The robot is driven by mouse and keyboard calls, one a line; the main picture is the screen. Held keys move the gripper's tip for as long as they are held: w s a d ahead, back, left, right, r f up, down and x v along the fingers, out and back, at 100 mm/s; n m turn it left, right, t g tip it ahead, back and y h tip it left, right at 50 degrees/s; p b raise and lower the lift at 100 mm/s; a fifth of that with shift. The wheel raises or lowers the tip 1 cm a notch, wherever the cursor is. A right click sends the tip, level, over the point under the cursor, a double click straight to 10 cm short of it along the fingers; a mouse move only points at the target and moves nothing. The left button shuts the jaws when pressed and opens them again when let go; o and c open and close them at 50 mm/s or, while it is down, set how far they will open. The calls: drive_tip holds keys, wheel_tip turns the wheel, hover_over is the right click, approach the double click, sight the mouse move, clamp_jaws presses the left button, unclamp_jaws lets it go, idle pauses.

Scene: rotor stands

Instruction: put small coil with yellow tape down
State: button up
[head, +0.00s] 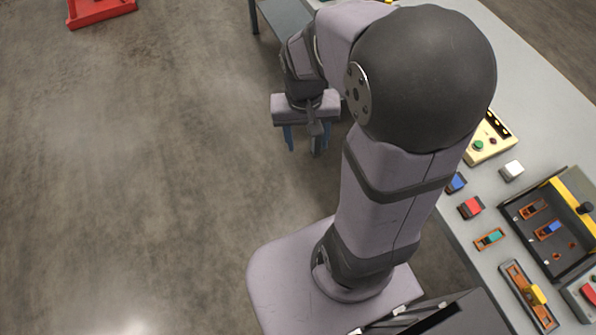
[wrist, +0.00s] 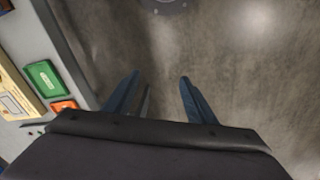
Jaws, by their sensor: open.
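My gripper (head: 307,142) hangs over the bare floor, left of the table, with its two blue fingers pointing down. No small coil with yellow tape can be made out for certain in either view. My arm covers part of the table in the head view and may hide things there.
A red tray (head: 98,11) lies far left. The floor between is clear.

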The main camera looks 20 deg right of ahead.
drive_tip(key=s+a+f+n+y, duration=0.1)
drive_tip(key=s+a+f+n, duration=0.1)
drive_tip(key=s+a+n, duration=0.2)
drive_tip(key=s+a, duration=0.1)
drive_tip(key=s, duration=0.1)
drive_tip(key=shift+s+a, duration=0.15)
drive_tip(key=shift+s, duration=0.2)
idle(0.7)
